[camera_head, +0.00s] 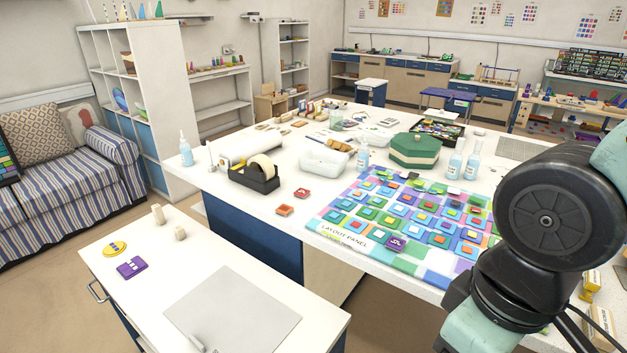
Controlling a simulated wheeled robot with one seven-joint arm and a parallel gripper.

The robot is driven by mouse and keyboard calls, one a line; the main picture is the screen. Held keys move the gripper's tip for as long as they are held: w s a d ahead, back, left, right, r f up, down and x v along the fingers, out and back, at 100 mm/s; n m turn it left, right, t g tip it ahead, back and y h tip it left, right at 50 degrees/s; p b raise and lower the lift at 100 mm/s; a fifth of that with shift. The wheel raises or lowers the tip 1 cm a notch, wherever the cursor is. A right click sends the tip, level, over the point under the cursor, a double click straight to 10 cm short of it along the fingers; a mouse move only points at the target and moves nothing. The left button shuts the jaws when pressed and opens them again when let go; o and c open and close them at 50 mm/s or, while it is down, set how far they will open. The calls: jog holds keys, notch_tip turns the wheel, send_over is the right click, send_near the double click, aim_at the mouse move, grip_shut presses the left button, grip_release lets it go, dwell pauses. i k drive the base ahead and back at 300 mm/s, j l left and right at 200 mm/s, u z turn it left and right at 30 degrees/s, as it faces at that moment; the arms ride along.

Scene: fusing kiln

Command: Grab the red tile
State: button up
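A small red tile (302,193) lies flat on the white worktable, left of the layout panel, with a small pale mark on top. An orange-red tile (285,210) lies just in front of it, apart from it. The layout panel (343,236) is covered with many coloured tiles, some with red pieces too small to make out well. My arm fills the right side of the picture, over the panel's right end. My gripper's fingers are not in view.
A black tape dispenser (254,179) stands left of the red tile, with a white container (324,163) behind it. A lower side table (190,250) is at the front left.

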aim_at(300, 193)
jog(key=j+z, duration=0.3)
jog(key=j, duration=2.4)
jog(key=i+j, duration=0.15)
jog(key=j, duration=0.35)
jog(key=i+j+z, duration=0.15)
jog(key=j, duration=0.9)
jog(key=i+z, duration=0.05)
